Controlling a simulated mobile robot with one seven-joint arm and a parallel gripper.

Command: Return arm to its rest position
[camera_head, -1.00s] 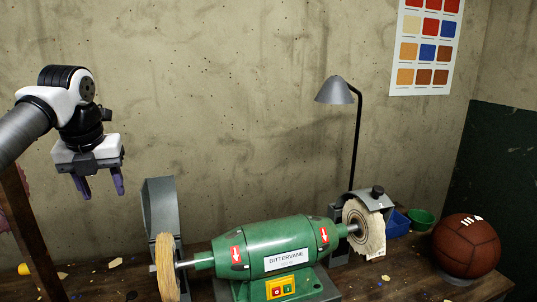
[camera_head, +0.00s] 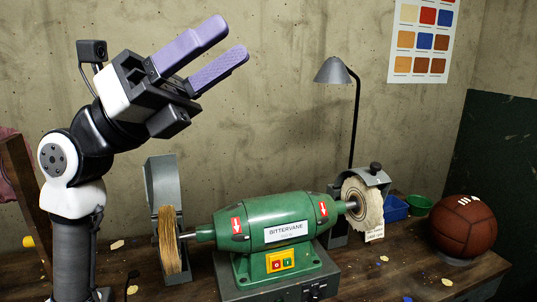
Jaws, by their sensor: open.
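My gripper (camera_head: 236,46) is at the upper left, raised well above the bench and pointing up and to the right. Its two purple fingers are apart with nothing between them. My arm rises from the bottom left and bends at a white and black joint. The gripper is clear of everything on the bench, with the bare wall behind it.
A green bench grinder (camera_head: 275,222) with two wheels stands on the wooden bench (camera_head: 410,270). A grey lamp (camera_head: 334,71) stands behind it. A brown leather ball (camera_head: 463,227), a blue bin (camera_head: 395,208) and a green bowl (camera_head: 419,205) are at right. Scraps litter the bench.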

